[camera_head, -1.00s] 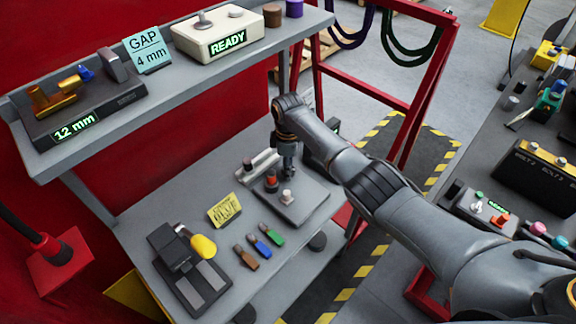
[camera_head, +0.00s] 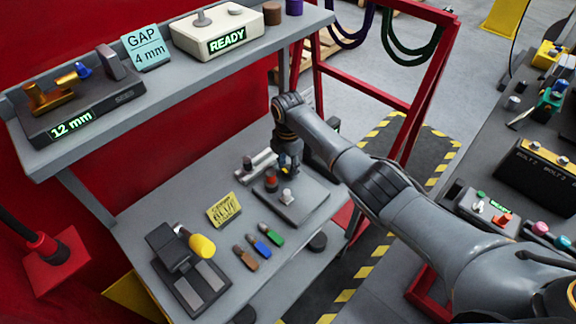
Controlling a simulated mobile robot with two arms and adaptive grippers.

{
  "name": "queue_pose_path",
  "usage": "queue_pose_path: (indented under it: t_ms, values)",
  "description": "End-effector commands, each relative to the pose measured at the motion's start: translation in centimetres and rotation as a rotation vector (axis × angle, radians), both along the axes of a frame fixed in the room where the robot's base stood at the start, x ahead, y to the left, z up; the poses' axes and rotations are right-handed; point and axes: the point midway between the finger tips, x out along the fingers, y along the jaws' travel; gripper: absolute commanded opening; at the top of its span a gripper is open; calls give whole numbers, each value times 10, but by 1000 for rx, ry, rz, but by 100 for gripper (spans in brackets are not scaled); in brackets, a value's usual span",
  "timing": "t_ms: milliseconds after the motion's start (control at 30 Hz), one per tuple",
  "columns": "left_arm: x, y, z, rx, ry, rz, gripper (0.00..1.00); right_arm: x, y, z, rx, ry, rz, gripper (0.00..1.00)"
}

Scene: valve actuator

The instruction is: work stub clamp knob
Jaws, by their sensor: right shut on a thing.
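My right gripper (camera_head: 287,163) reaches down from the right-hand arm to the fixture on the lower shelf. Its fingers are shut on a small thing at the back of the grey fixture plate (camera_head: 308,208). A bit of blue shows between the fingers; the rest of the held thing is hidden, so I cannot tell its full shape. A red-topped post (camera_head: 271,180) stands just left of the fingers. A white knob (camera_head: 287,195) stands upright in front of them on the plate. My left gripper is not in view.
A yellow card (camera_head: 223,210), several coloured-handled tools (camera_head: 261,247) and a black device with a yellow knob (camera_head: 201,246) sit nearby on the shelf. The upper shelf (camera_head: 150,95) overhangs at left, carrying a READY box (camera_head: 218,30). A red frame (camera_head: 420,80) stands behind my arm.

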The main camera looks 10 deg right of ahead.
Motion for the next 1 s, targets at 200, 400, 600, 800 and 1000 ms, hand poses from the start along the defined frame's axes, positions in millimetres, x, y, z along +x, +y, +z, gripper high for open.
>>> queue_pose_path:
  t_ms: [200,400,600,800,1000]
  values:
    - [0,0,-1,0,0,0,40,-1,0,-1,0,2,38,10]
    - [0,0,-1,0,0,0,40,-1,0,-1,0,3,43,10]
    - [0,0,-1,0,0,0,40,-1,0,-2,0,3,42,10]
    - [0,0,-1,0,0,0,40,-1,0,-1,0,2,41,64]
    - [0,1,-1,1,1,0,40,0,0,0,0,1,41,64]
